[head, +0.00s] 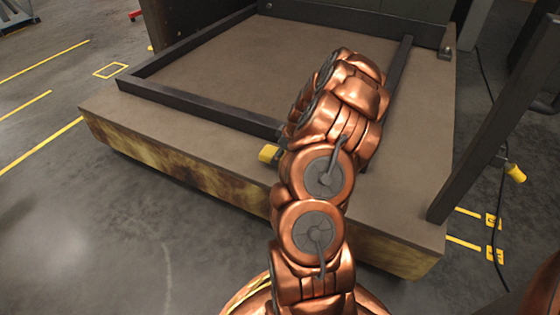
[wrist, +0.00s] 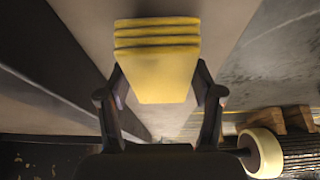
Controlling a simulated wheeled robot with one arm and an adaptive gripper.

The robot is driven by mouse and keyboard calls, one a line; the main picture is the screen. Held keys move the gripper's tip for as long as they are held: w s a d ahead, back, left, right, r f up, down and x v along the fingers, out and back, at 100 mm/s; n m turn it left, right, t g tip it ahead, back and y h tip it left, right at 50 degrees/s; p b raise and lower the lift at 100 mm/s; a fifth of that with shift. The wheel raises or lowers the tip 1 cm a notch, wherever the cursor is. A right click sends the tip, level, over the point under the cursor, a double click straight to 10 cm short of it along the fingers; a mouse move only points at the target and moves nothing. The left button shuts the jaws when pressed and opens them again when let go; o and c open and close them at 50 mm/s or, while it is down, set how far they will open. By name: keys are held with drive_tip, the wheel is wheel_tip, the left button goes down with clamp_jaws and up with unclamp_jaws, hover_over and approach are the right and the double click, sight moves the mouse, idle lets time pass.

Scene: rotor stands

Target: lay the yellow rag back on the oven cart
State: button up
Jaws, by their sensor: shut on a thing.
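The yellow rag (wrist: 155,75) is a folded, layered pad held between the two dark fingers of my gripper (wrist: 160,88) in the wrist view. In the head view only a small yellow piece of it (head: 268,153) shows beside my copper arm, which hides the gripper. What looks like the oven cart (head: 150,113) is a wide, low platform with a flat tan top and a scorched, mottled side. The rag appears over the front strip of the top, outside the dark frame. I cannot tell whether it touches the surface.
A dark raised frame (head: 205,107) borders the cart top's middle. A dark slanted post (head: 485,135) stands at the right. A black cable with a yellow plug (head: 515,173) hangs beyond it. The floor at left (head: 60,210) is clear. A cream roller (wrist: 262,152) shows in the wrist view.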

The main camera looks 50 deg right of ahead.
drive_tip(key=shift+f+b, duration=0.45)
drive_tip(key=shift+f, duration=0.9)
drive_tip(key=shift+f, duration=0.2)
drive_tip(key=o, duration=1)
drive_tip(key=shift+r, duration=0.1)
